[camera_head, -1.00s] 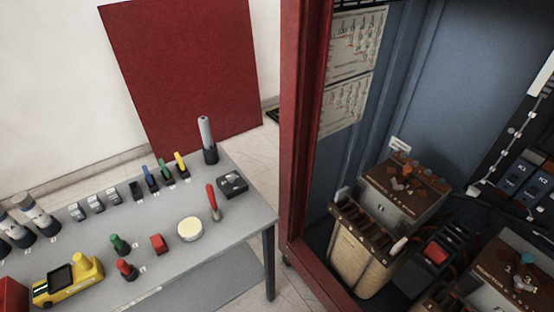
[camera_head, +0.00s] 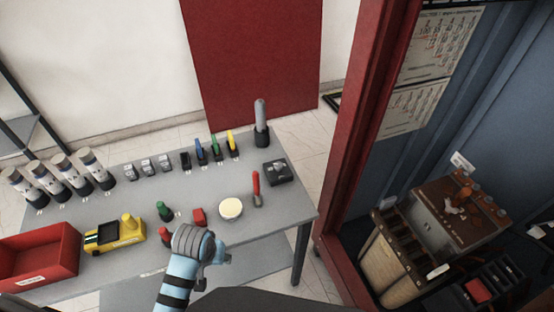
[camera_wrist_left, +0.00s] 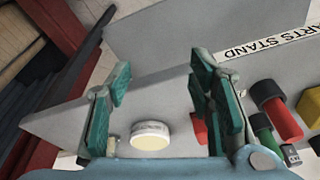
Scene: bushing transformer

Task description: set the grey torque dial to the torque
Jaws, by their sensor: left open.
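I cannot pick out a grey torque dial for certain. A grey cylinder in a black base (camera_head: 261,124) stands upright at the table's back right corner. A black box with a small grey part on top (camera_head: 277,172) lies in front of it; its details are too small to read. My left gripper (camera_head: 214,252) is over the table's front edge, apart from both. In the left wrist view it is open and empty (camera_wrist_left: 163,84), with a round cream-topped disc (camera_wrist_left: 151,137) and a red block (camera_wrist_left: 199,128) beyond the fingers. My right gripper is not in view.
The grey table (camera_head: 280,215) also holds a red-handled tool (camera_head: 256,188), a yellow device (camera_head: 114,236), a red bin (camera_head: 38,256), several grey cylinders at the left and coloured tools along the back. A red-framed cabinet (camera_head: 352,170) stands close at the right.

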